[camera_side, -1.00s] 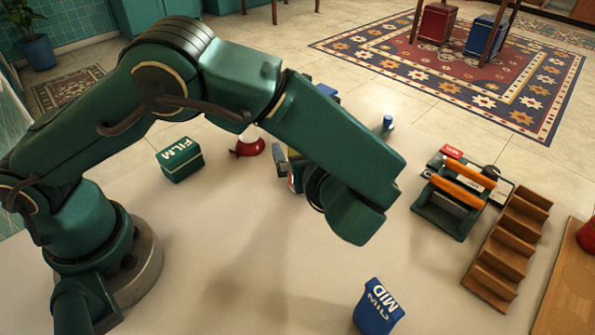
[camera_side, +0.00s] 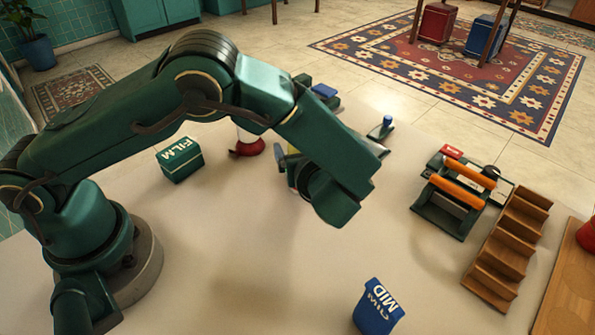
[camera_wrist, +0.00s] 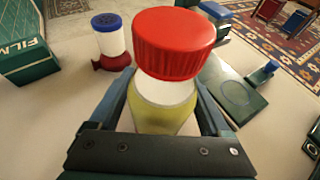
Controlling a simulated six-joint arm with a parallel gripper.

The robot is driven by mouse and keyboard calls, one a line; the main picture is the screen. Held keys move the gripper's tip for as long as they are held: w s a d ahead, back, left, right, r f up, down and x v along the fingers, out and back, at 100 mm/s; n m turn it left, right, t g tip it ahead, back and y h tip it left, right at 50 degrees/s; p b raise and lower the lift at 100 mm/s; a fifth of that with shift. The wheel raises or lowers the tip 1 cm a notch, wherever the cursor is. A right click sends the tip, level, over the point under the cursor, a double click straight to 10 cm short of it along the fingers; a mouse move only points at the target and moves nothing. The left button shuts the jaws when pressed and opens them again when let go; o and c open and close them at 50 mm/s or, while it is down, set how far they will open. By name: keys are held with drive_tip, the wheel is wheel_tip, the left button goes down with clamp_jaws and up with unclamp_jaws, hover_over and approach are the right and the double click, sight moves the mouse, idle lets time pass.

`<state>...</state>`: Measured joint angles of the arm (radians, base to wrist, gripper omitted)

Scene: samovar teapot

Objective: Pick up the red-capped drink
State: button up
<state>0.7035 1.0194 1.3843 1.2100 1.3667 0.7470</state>
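The red-capped drink stands in the middle of the wrist view, with a wide ribbed red cap (camera_wrist: 174,42), a pale neck and a yellow-green body (camera_wrist: 160,118). My gripper (camera_wrist: 164,98) has one dark green finger on each side of the bottle, below the cap. The fingers look spread around it; I cannot see firm contact on either side. The bottle's base is hidden by the gripper's palm. In the side view, my arm's end hides most of the bottle.
A blue-topped shaker (camera_wrist: 107,36) with a red base stands left of the bottle, near a green FILM box (camera_side: 179,159). A blue MID container (camera_side: 378,308), orange-handled rack (camera_side: 450,200) and wooden steps (camera_side: 510,245) lie right.

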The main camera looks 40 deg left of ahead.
clamp_jaws()
drive_tip(key=shift+r, duration=0.1)
